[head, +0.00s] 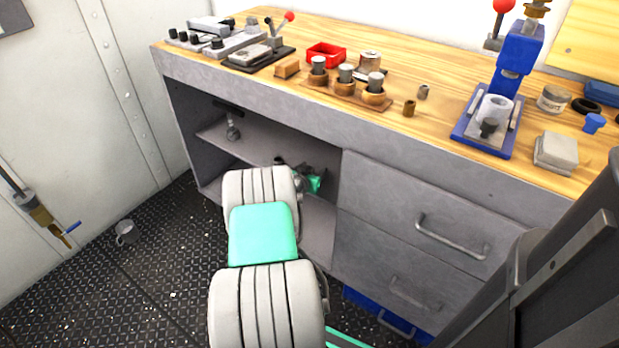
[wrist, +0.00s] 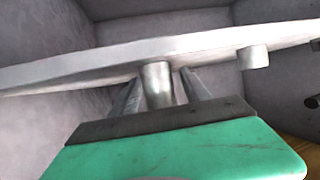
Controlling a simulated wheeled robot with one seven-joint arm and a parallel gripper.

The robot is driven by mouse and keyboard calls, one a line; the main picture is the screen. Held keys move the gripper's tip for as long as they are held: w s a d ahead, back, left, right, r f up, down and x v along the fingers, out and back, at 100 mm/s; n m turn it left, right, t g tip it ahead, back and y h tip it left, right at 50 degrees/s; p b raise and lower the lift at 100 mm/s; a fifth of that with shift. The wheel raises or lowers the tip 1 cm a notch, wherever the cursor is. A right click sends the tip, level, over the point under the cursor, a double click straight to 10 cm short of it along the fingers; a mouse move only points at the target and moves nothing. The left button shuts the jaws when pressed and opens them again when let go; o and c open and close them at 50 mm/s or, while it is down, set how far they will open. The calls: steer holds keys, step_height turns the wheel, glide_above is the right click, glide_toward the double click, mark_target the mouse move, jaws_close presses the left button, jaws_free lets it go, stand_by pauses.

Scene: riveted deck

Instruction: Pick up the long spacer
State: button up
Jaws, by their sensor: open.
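In the wrist view a plain grey metal cylinder, the long spacer by its length (wrist: 158,85), stands against a pale shelf board (wrist: 60,72); this view appears upside down. My gripper (wrist: 160,88) is open, with one finger on each side of the cylinder. Small gaps seem to show beside it; I cannot tell whether either finger touches. A shorter grey cylinder (wrist: 252,57) is on the same board, to the right and outside the fingers. In the head view my gripper (head: 314,182) is inside the open cabinet bay, its fingers and the spacer largely hidden by my arm.
The bay has a shelf (head: 265,148) and side walls close around my gripper. Drawers with a handle (head: 450,240) adjoin on the right. The wooden benchtop (head: 440,75) above carries several tools and parts.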

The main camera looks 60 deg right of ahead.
jaws_close()
stand_by(0.5)
